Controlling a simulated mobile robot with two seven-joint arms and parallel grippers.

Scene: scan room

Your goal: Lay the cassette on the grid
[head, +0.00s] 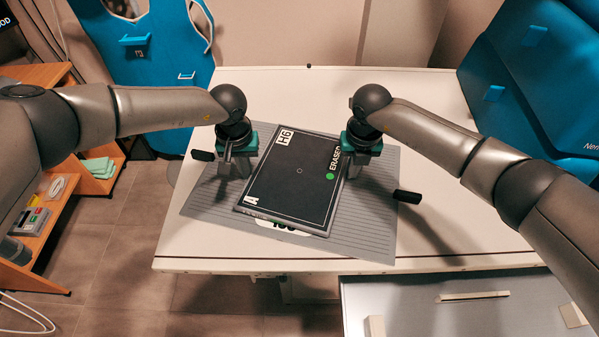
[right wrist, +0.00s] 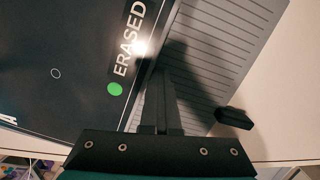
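The cassette (head: 290,190) is a flat dark plate with a white H6 tag, a white A tag, an ERASED label and a green dot. It is over the grid (head: 375,225), a grey striped mat on the table, and partly covers its printed label. I cannot tell if it touches the grid. My left gripper (head: 238,178) points down by the cassette's left long edge, its fingers together. My right gripper (head: 352,172) is at the right long edge. In the right wrist view its fingers (right wrist: 160,85) are together beside the cassette's edge (right wrist: 150,70).
The white table (head: 430,110) has bare room around the mat. Black handles (head: 407,196) stick out by the mat's sides. Blue cases (head: 530,80) stand at the back right. A wooden shelf (head: 50,75) is at the left. A grey surface (head: 440,315) lies at the front right.

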